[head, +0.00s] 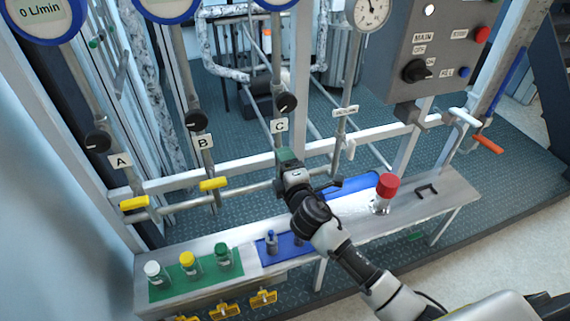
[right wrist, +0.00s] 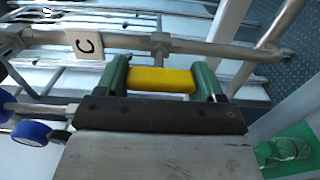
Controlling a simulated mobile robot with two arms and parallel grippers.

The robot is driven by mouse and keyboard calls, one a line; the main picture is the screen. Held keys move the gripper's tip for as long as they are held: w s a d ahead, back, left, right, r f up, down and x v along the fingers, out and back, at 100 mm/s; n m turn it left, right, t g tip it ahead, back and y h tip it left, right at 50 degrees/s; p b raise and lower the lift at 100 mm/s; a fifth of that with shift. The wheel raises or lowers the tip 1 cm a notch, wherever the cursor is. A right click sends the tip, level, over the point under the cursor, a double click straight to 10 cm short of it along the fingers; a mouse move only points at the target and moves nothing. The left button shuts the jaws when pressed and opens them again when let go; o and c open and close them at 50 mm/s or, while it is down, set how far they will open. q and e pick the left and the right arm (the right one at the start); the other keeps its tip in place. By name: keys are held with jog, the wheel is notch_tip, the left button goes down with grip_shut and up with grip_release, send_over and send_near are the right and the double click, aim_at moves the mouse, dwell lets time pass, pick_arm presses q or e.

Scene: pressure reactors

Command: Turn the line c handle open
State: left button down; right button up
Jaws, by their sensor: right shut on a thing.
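The line C label (head: 279,126) hangs on a vertical pipe in the head view and also shows in the right wrist view (right wrist: 88,46). My right gripper (head: 289,157) is at the pipe just below this label. In the right wrist view my right gripper (right wrist: 163,80) has its green fingers at either end of the yellow line C handle (right wrist: 160,79) and is shut on it. The handle lies crosswise in that view. In the head view the gripper hides the handle. My left gripper is not in view.
Yellow handles of line A (head: 134,204) and line B (head: 213,184) stand to the left. Below, a bench (head: 450,196) carries capped bottles, a red-topped vessel (head: 385,190) and a blue mat. A control box (head: 425,50) is at the upper right.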

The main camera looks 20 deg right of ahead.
jog(key=shift+f, duration=0.1)
dwell(0.3)
jog(key=o, duration=0.9)
jog(key=shift+o, duration=0.2)
jog(key=s+b, duration=0.2)
jog(key=s, duration=0.9)
jog(key=shift+d, duration=0.2)
jog(key=shift+w, duration=0.1)
